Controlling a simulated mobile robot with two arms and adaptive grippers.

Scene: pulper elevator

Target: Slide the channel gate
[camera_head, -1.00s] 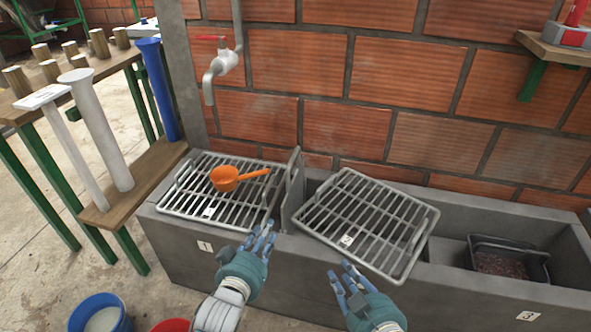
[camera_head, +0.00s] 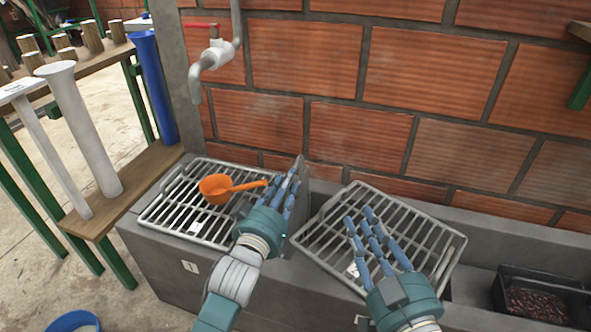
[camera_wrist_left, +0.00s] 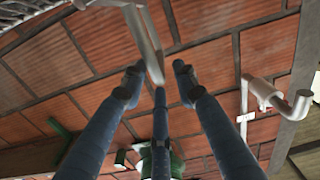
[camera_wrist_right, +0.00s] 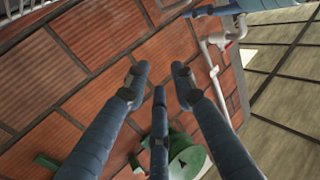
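The channel gate (camera_head: 302,174) is a thin grey upright plate between the two racks, across the concrete channel. Much of it is hidden behind my left gripper in the head view. A grey upright piece, seemingly the gate (camera_wrist_left: 146,38), shows between the fingertips in the left wrist view. My left gripper (camera_head: 286,180) is open, its fingers spread right at the gate's left side; I cannot tell whether they touch it. My right gripper (camera_head: 360,215) is open and empty above the right rack.
An orange scoop (camera_head: 215,190) lies on the left rack (camera_head: 160,212). The right rack (camera_head: 440,235) lies askew over the channel. A dark bin (camera_head: 540,300) sits at the right. A brick wall (camera_head: 360,140) and a tap (camera_head: 212,58) stand behind. Tubes stand at left.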

